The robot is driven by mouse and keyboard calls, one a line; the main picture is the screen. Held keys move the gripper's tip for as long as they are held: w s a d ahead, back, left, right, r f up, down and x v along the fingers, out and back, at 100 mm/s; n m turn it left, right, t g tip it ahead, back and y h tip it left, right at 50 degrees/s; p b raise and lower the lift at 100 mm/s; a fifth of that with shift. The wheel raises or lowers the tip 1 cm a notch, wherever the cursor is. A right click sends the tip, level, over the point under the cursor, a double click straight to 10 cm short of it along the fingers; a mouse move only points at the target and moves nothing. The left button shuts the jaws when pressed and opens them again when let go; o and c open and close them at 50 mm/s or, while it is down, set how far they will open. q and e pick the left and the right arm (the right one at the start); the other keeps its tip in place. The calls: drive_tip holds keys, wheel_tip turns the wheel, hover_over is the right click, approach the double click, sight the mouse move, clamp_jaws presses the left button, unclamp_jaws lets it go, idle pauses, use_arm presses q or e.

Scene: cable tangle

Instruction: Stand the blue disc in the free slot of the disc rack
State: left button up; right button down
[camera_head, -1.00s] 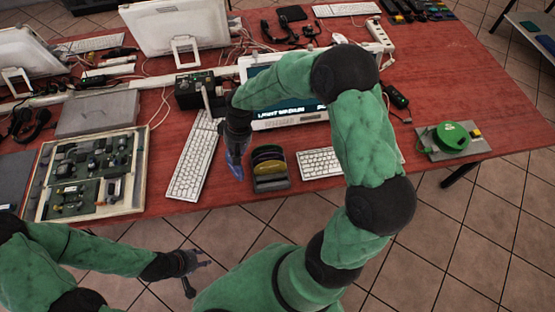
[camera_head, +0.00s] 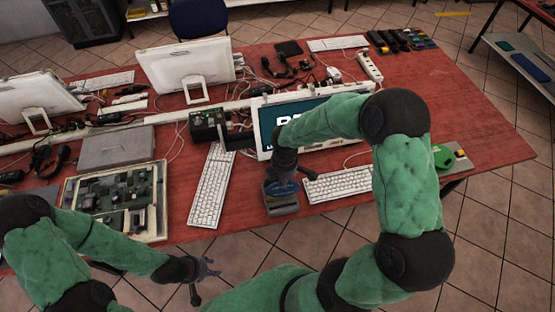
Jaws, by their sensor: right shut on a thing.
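The disc rack (camera_head: 283,209) is a small dark grey stand near the front edge of the red table, between the two white keyboards. My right gripper (camera_head: 284,180) is shut on the blue disc (camera_head: 281,188) right over the rack. The disc looks upright and low, at or in the rack; I cannot tell whether it sits in a slot. The gripper and disc hide most of the other discs in the rack. My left gripper (camera_head: 205,279) is open and empty, in front of the table over the floor.
Keyboards flank the rack, one on the left (camera_head: 212,186) and one on the right (camera_head: 338,184). A monitor (camera_head: 303,117) stands behind it. A circuit board tray (camera_head: 160,215) lies at left. A green round device (camera_head: 443,157) is at the right, partly behind my arm.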

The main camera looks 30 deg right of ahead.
sight(283, 196)
drive_tip(key=shift+n, duration=0.5)
drive_tip(key=shift+w+d+f+b, duration=0.1)
drive_tip(key=shift+f+b, duration=2.5)
drive_tip(key=shift+f, duration=0.6)
drive_tip(key=shift+w+d+f+b, duration=0.1)
drive_tip(key=shift+f+b, duration=2.45)
drive_tip(key=shift+f, duration=0.6)
drive_tip(key=c, duration=1.3)
unclamp_jaws()
drive_tip(key=shift+o, duration=0.2)
